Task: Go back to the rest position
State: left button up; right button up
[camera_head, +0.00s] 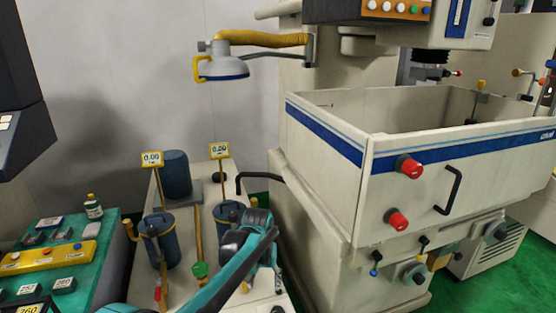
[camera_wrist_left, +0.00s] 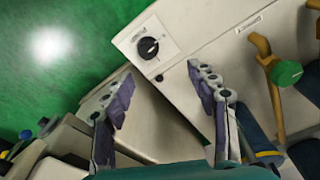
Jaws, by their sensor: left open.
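My left arm comes in from the bottom of the head view, and its gripper (camera_head: 277,270) hangs over the right part of the pale bench unit (camera_head: 184,273). In the left wrist view the two fingers of the left gripper (camera_wrist_left: 160,100) stand wide apart with nothing between them. Below them are the pale cabinet top and a black rotary knob (camera_wrist_left: 148,47) on a white plate. My right gripper is in neither view.
The spark erosion machine's tank (camera_head: 325,135), with red knobs (camera_head: 408,167) and a black handle (camera_head: 453,190), stands close on the right. Blue canisters (camera_head: 176,175) with yellow displays stand on the bench. A green-topped table (camera_head: 85,262) is at left. Green floor (camera_wrist_left: 60,90) is clear.

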pick_arm(q)
jog(key=s+a+r+t, duration=0.2)
jog(key=s+a+r, duration=0.2)
jog(key=s, duration=0.3)
jog(key=s+a+r+t, duration=0.1)
jog(key=s+a+r, duration=0.2)
jog(key=s+a, duration=0.3)
jog(key=s+a+f+t, duration=0.1)
jog(key=s, duration=0.5)
jog(key=s+a+f+n+t, duration=0.1)
jog(key=s+a+f, duration=0.1)
jog(key=s, duration=0.4)
jog(key=shift+a+t, duration=0.25)
jog(key=shift+t, duration=0.15)
